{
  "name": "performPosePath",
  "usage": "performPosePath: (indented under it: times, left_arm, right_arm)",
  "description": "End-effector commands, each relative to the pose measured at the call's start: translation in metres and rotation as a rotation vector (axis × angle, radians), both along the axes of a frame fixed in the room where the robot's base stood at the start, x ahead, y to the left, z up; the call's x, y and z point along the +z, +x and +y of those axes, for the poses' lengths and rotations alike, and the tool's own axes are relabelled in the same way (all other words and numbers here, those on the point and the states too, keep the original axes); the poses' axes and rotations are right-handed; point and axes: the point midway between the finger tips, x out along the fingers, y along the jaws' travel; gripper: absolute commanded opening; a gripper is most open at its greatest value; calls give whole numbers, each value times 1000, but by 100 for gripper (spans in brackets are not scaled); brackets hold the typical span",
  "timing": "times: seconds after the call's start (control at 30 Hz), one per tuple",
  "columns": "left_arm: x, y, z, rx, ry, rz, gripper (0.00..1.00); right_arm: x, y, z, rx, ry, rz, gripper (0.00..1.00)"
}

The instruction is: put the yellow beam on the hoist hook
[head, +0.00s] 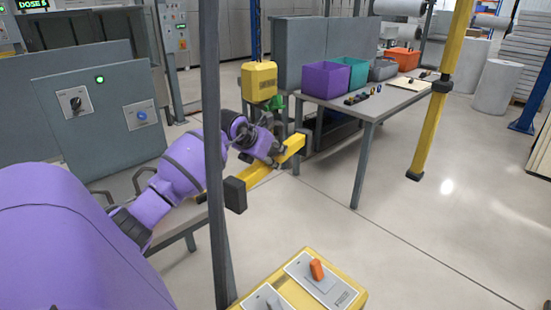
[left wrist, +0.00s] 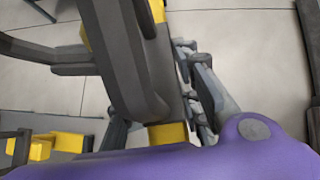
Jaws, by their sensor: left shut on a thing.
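The yellow beam (head: 268,178) is held at a slant in the head view, with a dark block at each end. My left gripper (head: 277,152) is shut on it nearer its far end. In the left wrist view, dark gripper parts fill the middle, and a piece of yellow (left wrist: 168,133) shows beside them. The yellow hoist block (head: 259,82) hangs just above and behind the gripper, with a green part (head: 277,102) beside its lower edge. I cannot make out the hook clearly. My right gripper is not in view.
A grey table (head: 367,105) with purple (head: 325,79), teal and grey bins stands behind the beam. A dark post (head: 213,130) crosses the view in front of my left arm. A yellow pole (head: 428,130) hangs at right. A yellow control box (head: 290,288) is at the front. Open floor lies right.

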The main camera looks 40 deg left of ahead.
Motion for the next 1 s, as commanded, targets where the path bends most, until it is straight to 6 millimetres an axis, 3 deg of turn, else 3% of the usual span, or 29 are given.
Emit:
performPosePath:
  times: [1.0]
  left_arm:
    - [3, 6, 50, 1, 3, -11, 0]
  right_arm:
    - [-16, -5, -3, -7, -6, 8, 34]
